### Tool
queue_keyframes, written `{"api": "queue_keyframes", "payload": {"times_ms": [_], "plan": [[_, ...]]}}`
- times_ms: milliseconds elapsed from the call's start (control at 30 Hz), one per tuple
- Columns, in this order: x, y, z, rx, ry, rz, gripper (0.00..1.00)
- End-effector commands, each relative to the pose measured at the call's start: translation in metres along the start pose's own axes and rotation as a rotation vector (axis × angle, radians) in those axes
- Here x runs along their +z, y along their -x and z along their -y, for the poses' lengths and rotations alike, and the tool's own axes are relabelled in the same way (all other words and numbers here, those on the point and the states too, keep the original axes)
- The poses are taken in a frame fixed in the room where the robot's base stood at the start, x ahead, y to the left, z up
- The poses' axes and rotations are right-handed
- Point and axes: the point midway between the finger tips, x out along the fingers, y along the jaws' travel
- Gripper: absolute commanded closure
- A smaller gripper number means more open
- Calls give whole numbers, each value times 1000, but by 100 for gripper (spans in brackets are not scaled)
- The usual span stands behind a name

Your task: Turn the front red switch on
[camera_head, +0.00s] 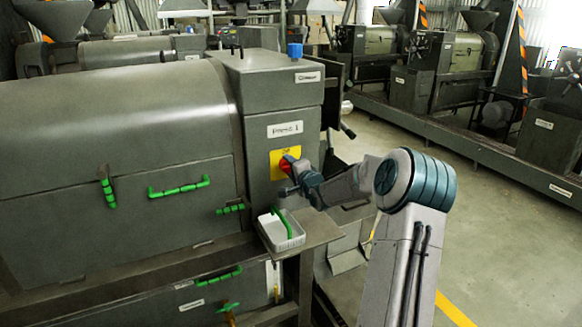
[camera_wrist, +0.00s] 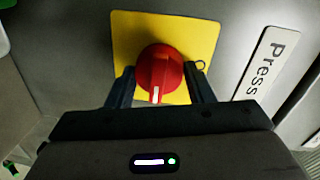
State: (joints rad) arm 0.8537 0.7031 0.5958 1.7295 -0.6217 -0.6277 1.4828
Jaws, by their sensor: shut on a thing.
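The red switch (camera_head: 286,164) is a round knob on a yellow plate (camera_head: 277,155) on the front of the grey press, below the "Press 1" label. In the wrist view the red switch (camera_wrist: 159,76) shows a raised grip bar with a white mark near its lower end, on the yellow plate (camera_wrist: 128,28). My gripper (camera_head: 290,176) is at the switch. In the wrist view the fingers of my gripper (camera_wrist: 160,86) stand on either side of the knob, shut on it. The finger contact itself is partly hidden.
A white tray (camera_head: 268,228) with a green-handled item stands on a ledge below the switch. Green handles (camera_head: 179,188) stick out from the press body at left. A blue knob (camera_head: 295,50) tops the press. Open floor (camera_head: 480,215) lies to the right of my arm.

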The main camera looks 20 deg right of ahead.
Motion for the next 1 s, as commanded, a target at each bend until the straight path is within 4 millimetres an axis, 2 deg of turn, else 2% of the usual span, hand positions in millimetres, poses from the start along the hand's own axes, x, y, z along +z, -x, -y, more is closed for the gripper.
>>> {"api": "queue_keyframes", "payload": {"times_ms": [300, 333, 400, 767, 867, 1000], "plan": [[0, 0, 0, 0, -4, -1, 75], [0, 0, 0, 0, -4, -1, 47], [0, 0, 0, 0, -4, -1, 31], [0, 4, -1, 0, -2, 0, 31], [0, 14, -1, 0, 0, -1, 31], [-1, 38, -2, 1, 0, -3, 31]]}}
